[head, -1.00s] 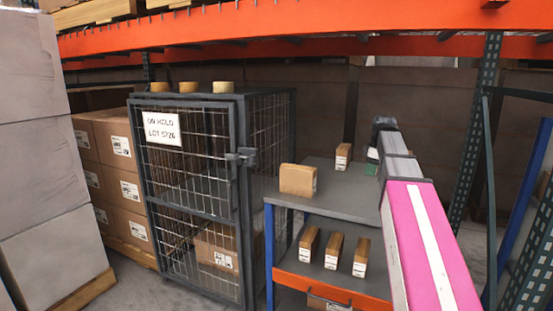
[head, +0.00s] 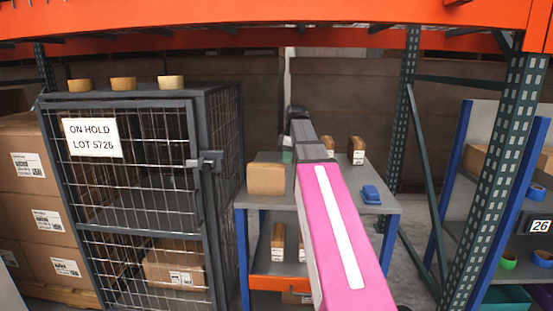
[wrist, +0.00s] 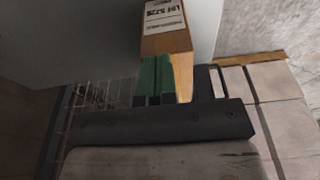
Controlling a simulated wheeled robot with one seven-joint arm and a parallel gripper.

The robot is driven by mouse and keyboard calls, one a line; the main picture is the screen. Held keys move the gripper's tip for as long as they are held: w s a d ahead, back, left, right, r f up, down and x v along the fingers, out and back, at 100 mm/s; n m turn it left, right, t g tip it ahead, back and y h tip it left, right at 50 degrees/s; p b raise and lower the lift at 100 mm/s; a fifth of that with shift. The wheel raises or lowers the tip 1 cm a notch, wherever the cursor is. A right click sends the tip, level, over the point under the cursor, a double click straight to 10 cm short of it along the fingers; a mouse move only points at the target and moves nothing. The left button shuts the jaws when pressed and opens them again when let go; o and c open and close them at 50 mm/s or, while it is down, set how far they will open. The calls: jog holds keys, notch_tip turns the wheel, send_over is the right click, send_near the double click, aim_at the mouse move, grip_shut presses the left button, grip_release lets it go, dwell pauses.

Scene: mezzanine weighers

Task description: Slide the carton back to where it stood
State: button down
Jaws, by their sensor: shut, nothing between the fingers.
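A plain tan carton (head: 265,179) stands on the left part of the grey cart top (head: 385,207). Two small labelled cartons stand at the back of the top, one partly behind my arm (head: 328,146) and one to its right (head: 357,150). My gripper (head: 287,156) is over the back of the cart, to the right of the tan carton, partly hidden by my arm. In the wrist view its green fingers (wrist: 155,62) are together and empty, just in front of a labelled carton (wrist: 165,30). I cannot tell whether they touch it, or which carton this is.
A blue object (head: 371,194) lies at the right of the cart top. Small cartons (head: 278,242) stand on the lower shelf. A mesh cage (head: 130,185) stands close on the left. A rack upright (head: 403,130) rises at the right.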

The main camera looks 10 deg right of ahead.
aim_at(261, 165)
jog(key=w+a, duration=0.1)
jog(key=a, duration=0.2)
jog(key=w+a, duration=0.1)
jog(key=a, duration=0.2)
jog(key=w+a, duration=0.1)
jog(key=a, duration=0.2)
jog(key=shift+w+a, duration=0.3)
jog(key=shift+a, duration=0.1)
jog(key=shift+s+f, duration=0.2)
jog(key=shift+f, duration=0.65)
